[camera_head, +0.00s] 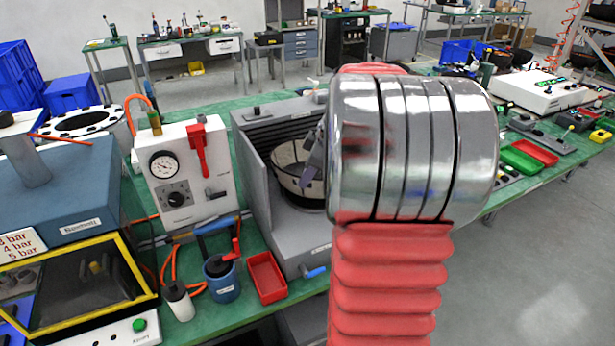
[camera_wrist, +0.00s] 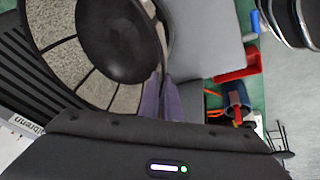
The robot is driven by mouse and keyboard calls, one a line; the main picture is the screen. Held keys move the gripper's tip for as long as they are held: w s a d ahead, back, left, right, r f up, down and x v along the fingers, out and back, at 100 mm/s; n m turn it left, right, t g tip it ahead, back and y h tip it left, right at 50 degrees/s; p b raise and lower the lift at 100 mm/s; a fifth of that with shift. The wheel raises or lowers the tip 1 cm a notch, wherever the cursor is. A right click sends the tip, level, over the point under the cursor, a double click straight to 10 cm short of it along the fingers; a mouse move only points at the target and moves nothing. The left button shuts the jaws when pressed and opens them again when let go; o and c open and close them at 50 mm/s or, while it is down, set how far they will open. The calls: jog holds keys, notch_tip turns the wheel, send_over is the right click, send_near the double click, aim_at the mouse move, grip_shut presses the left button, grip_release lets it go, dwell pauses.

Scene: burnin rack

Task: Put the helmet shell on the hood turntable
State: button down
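The helmet shell (camera_head: 290,166) is a cream bowl with dark bands and a dark rim, inside the grey open-fronted hood. In the wrist view the helmet shell (camera_wrist: 62,62) shows speckled panels around a black round centre. My gripper (camera_head: 313,160) is at the shell's right rim in the head view. In the wrist view my gripper's two purple-grey fingers (camera_wrist: 161,98) are close together with the rim between them. They look shut on it. The hood turntable is mostly hidden; a dark edge (camera_head: 309,204) shows under the shell. I cannot tell whether the shell touches it.
The grey hood (camera_head: 264,160) has walls close around the shell. A white gauge panel (camera_head: 183,172) stands left of it. A red tray (camera_head: 267,277) and a blue pot (camera_head: 222,281) sit in front on the green bench. My arm covers the area to the right.

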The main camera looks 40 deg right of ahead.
jog(key=c, duration=2)
grip_release()
jog(key=v, duration=1.2)
jog(key=shift+r, duration=0.1)
jog(key=s+a+f+m, duration=0.2)
jog(key=s+a, duration=0.1)
jog(key=a, duration=1.1)
jog(key=s+a+f+m, duration=0.1)
jog(key=s+a+m, duration=0.15)
jog(key=a, duration=1.05)
jog(key=s+a+f, duration=0.1)
jog(key=s+a, duration=0.1)
jog(key=s+a+f+m, duration=0.1)
jog(key=a+f, duration=0.1)
jog(key=s+a+f+m, duration=0.1)
jog(key=s+a, duration=0.1)
jog(key=a, duration=0.1)
jog(key=shift+s+a+f+t+h, duration=0.1)
jog(key=shift+s+f+t+h, duration=0.2)
jog(key=shift+t+h, duration=0.1)
